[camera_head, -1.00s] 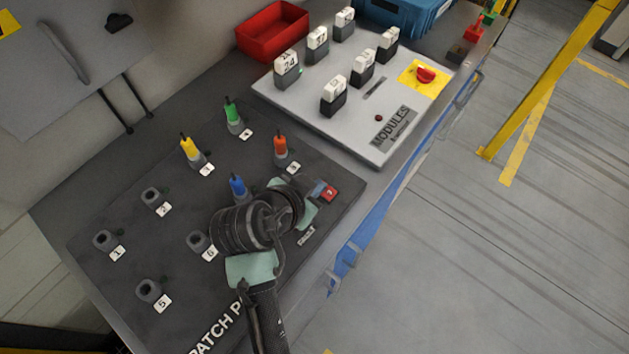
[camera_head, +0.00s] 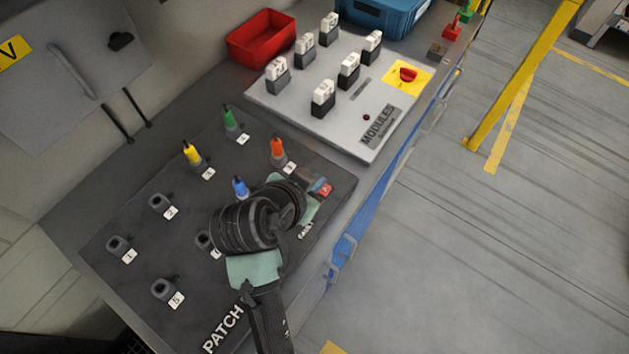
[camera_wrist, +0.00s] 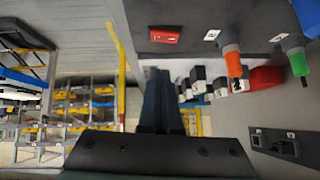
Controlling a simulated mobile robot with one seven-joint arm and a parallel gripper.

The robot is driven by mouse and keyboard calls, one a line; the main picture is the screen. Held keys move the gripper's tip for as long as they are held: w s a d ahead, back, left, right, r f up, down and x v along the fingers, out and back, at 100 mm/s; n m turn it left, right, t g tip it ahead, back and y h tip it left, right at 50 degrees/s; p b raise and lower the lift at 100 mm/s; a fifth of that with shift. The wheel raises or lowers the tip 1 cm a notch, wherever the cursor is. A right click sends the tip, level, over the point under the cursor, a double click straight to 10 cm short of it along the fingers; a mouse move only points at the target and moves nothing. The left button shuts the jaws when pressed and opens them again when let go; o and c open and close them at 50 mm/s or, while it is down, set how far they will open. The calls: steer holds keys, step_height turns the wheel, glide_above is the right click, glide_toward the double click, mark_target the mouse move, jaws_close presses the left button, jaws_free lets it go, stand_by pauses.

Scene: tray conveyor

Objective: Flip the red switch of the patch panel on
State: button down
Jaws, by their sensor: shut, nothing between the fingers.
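The dark patch panel (camera_head: 130,290) lies on the bench, with the red switch (camera_head: 324,189) near its right edge. In the wrist view the red switch (camera_wrist: 164,35) shows as a small red block on the grey panel face, at upper middle. My gripper (camera_wrist: 162,85) is shut and empty; its dark fingers point forward, below the switch in the wrist view and apart from it in that picture. In the head view my wrist covers the fingertips, close beside the switch. Whether the fingers touch the switch cannot be told. The switch's on or off position is too small to tell.
Orange (camera_head: 277,148), blue (camera_head: 239,187), green (camera_head: 229,118) and yellow (camera_head: 192,153) plugs stand up on the panel near my wrist. The grey modules board (camera_head: 345,125) lies behind, with a red bin (camera_head: 240,50) and a blue crate (camera_head: 362,14). Open floor lies to the right.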

steer(key=v, duration=0.7)
steer(key=shift+s, duration=0.2)
steer(key=shift+a+r, duration=0.1)
steer(key=shift+a, duration=0.05)
